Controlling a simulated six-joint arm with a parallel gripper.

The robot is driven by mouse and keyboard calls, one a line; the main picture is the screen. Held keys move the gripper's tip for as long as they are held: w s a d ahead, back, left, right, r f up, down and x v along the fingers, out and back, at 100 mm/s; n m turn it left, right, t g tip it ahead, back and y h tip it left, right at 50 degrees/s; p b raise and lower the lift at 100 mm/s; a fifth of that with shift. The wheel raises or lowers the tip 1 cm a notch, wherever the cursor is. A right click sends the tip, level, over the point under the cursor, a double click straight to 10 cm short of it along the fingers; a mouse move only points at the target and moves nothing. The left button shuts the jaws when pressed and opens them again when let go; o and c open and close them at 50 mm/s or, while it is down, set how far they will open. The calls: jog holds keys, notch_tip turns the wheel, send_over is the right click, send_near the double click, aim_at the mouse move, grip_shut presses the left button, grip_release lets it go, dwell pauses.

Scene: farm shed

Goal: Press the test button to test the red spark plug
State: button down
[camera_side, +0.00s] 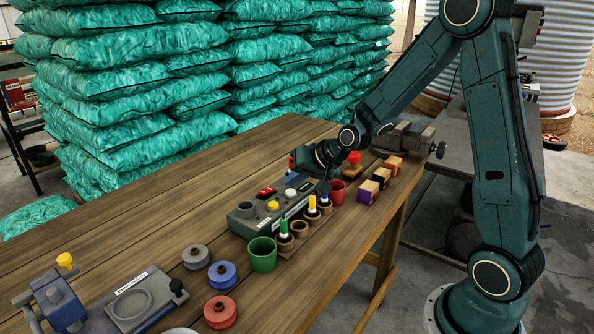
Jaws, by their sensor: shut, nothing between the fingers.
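The grey tester box (268,217) sits on the wooden bench, with a yellow button (272,206), a red display-like patch (266,191), a white round part (291,193) and a grey round socket (246,209) on top. My gripper (323,187) is shut and empty, pointing down near the box's far right end, above or beside the plug rack (286,250). The rack holds a green-topped plug (284,226) and a yellow-topped plug (312,203); one cup between them looks empty. I cannot make out a red spark plug; which button is the test button is unclear.
A green cup (263,256) and a red cup (337,194) stand at the rack's ends. A red knob (353,158) on wood and several blocks (369,191) lie beyond. Spools (222,274) and a blue device (60,305) are at the near left.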

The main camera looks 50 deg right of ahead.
aim_at(295, 196)
jog(key=shift+f, duration=0.1)
jog(key=shift+f, duration=0.3)
jog(key=shift+f, duration=0.5)
dwell(1.0)
jog(key=shift+r, duration=0.9)
dwell(0.4)
jog(key=shift+r, duration=2.5)
